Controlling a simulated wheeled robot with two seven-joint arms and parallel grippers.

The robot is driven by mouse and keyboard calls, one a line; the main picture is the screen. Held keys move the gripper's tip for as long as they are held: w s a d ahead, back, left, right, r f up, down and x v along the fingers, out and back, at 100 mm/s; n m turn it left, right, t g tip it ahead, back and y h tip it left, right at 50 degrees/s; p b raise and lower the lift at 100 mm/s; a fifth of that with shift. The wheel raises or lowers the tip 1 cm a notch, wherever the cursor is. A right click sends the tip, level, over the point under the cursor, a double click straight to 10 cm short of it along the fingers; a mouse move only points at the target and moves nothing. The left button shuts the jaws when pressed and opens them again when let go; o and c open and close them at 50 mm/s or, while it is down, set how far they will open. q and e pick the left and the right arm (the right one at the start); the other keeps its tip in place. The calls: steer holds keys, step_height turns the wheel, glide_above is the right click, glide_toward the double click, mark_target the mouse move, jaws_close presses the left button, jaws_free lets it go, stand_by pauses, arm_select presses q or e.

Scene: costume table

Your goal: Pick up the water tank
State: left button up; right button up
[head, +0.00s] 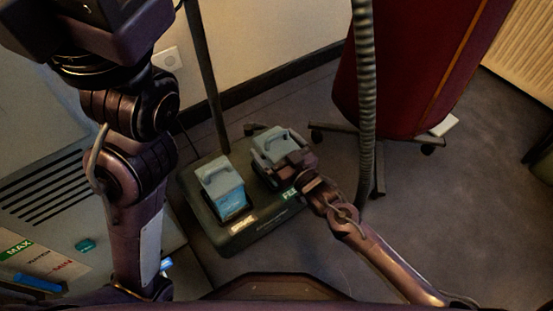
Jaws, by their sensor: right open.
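Two pale blue-grey tanks with handles on top stand side by side on a dark green base unit (240,238). The left tank (220,177) shows a bright blue front and stands clear of my grippers. The right tank (284,139) is partly hidden by my right gripper (268,155). That gripper is open at this tank, its jaws close around the body below the handle. I cannot tell whether they touch it. My left arm rises at the left of the head view, and its gripper is not in view.
A ribbed hose (364,100) hangs to the right of the base unit, and a dark pole (205,80) stands behind it. A dark red garment (415,65) hangs over a wheeled stand (378,180). A pale vented surface (40,215) fills the left.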

steer(key=c, duration=1.4)
steer(key=shift+r, duration=0.1)
steer(key=shift+c, duration=0.5)
steer(key=shift+r, duration=0.1)
